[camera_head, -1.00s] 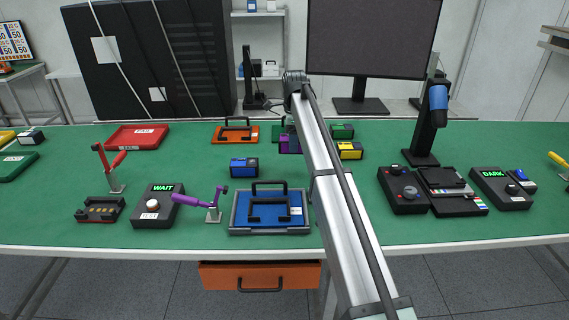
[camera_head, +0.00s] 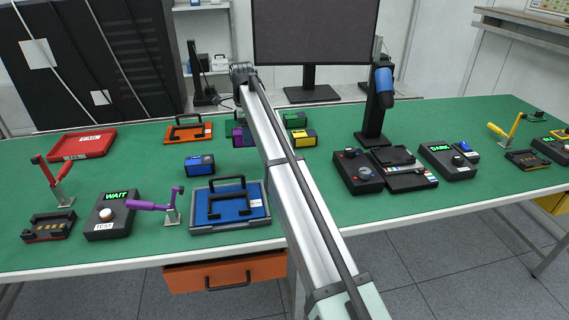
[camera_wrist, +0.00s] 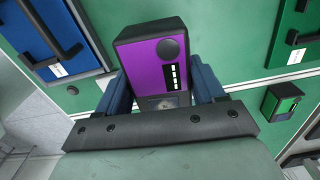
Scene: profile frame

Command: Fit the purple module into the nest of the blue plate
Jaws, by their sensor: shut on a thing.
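The purple module (camera_wrist: 158,58) fills the middle of the wrist view, with a dark round spot and a row of white marks on its face. My gripper (camera_wrist: 160,86) is shut on it, a blue finger on each side. In the head view a purple module (camera_head: 239,138) shows beside my arm, partly hidden; my gripper is hidden there. The blue plate (camera_head: 228,204) lies in a grey frame near the table's front edge, with black handles. It also shows at the upper left of the wrist view (camera_wrist: 30,38), apart from the held module. I cannot make out its nest clearly.
A blue module (camera_head: 200,164) stands behind the blue plate. An orange plate (camera_head: 180,135), a yellow module (camera_head: 304,138) and a green module (camera_head: 294,120) are farther back. A purple lever clamp (camera_head: 150,206) stands close left of the blue plate. Black devices (camera_head: 357,172) stand on the right.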

